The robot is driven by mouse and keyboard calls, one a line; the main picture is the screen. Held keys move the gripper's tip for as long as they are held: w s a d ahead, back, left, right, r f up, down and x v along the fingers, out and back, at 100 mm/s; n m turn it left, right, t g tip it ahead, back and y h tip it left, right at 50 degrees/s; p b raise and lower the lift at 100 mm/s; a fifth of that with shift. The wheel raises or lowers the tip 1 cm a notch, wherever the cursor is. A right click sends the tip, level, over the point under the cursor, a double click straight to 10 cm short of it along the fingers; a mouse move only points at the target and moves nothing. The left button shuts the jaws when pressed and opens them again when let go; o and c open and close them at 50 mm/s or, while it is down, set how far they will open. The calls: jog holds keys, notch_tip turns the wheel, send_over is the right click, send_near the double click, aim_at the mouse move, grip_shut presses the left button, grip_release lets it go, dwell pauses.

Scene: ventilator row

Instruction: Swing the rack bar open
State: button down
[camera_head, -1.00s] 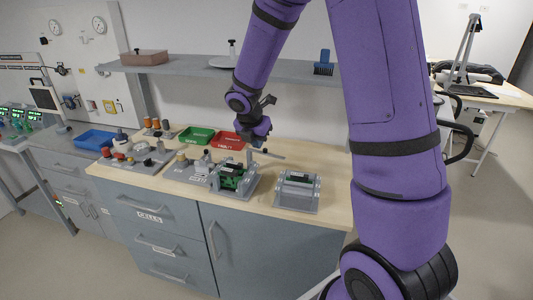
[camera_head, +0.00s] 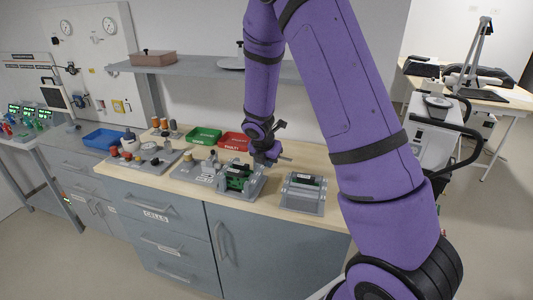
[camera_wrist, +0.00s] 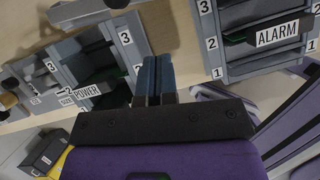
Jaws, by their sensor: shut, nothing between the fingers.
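Two grey racks stand on the wooden bench. The left rack (camera_head: 240,181) holds a green board; it shows in the wrist view (camera_wrist: 92,68) with a POWER label and numbered slots. The right rack (camera_head: 302,194) shows in the wrist view (camera_wrist: 250,66) with an ALARM label and numbered slots. My gripper (camera_head: 265,164) is low, at the upper right of the left rack. In the wrist view its blue fingers (camera_wrist: 154,80) are together and empty, over the gap between the racks. A short grey rod end (camera_head: 286,158) shows beside the gripper; I cannot tell whether it is the rack bar.
A green bin (camera_head: 204,137), a red bin (camera_head: 234,141) and a blue tray (camera_head: 102,139) sit along the back of the bench. Grey fixture boards with small parts lie left of the racks. A wall shelf (camera_head: 190,66) hangs above. Bench right of the racks is partly hidden by my arm.

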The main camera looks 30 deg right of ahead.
jog(key=shift+w+d+f, duration=0.1)
jog(key=shift+w+d, duration=0.45)
jog(key=shift+d, duration=0.35)
jog(key=shift+w+d+f, duration=0.1)
jog(key=shift+w+d, duration=0.45)
jog(key=shift+d, duration=0.3)
jog(key=shift+w+d+n+t, duration=0.2)
jog(key=shift+d+n+t, duration=0.1)
jog(key=shift+d+n, duration=0.45)
jog(key=shift+a, duration=0.15)
